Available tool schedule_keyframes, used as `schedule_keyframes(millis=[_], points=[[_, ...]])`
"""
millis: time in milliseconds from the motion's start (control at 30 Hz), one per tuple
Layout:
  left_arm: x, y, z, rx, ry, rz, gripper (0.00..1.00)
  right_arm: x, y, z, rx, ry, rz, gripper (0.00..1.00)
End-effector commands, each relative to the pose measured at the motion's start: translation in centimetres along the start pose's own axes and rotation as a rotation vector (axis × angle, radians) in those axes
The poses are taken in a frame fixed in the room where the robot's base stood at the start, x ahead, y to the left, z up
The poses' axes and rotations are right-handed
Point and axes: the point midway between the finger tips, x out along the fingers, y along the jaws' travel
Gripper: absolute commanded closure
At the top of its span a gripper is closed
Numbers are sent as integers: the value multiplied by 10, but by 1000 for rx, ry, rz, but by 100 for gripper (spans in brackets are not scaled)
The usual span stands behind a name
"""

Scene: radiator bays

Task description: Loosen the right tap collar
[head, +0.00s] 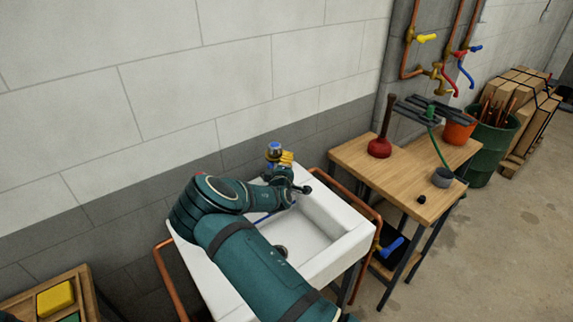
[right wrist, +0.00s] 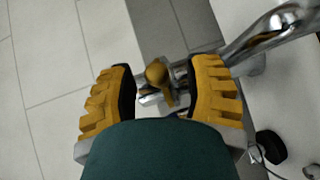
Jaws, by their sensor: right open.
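The white sink (head: 342,228) stands against the wall in the head view. A tap part with a blue top (head: 275,148) rises at its back edge, beside my right gripper (head: 284,160). In the right wrist view, a brass-coloured round piece (right wrist: 157,72), which looks like the tap collar, sits on chrome fittings. My right gripper (right wrist: 162,85) is open, its yellow ribbed fingers on either side of this piece, with gaps visible. A chrome spout (right wrist: 262,32) runs off to the upper right. My arm hides much of the tap in the head view. My left gripper is not in view.
Copper pipes (head: 407,45) with coloured valves run up the wall. A wooden box (head: 92,290) with a yellow sponge is at lower left.

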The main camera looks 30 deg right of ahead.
Motion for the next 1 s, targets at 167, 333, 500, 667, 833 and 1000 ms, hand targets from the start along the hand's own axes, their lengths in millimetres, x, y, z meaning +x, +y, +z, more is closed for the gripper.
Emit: schedule_keyframes(millis=[167,333,500,667,833,1000], points=[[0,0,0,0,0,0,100,9,0,0,0,1,1,50],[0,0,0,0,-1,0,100,10,0,0,0,0,0,50],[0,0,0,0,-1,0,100,10,0,0,0,0,0,65],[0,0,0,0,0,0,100,10,0,0,0,0,0,100],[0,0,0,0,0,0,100,10,0,0,1,1,1,100],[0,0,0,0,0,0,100,10,1,0,0,2,1,100]])
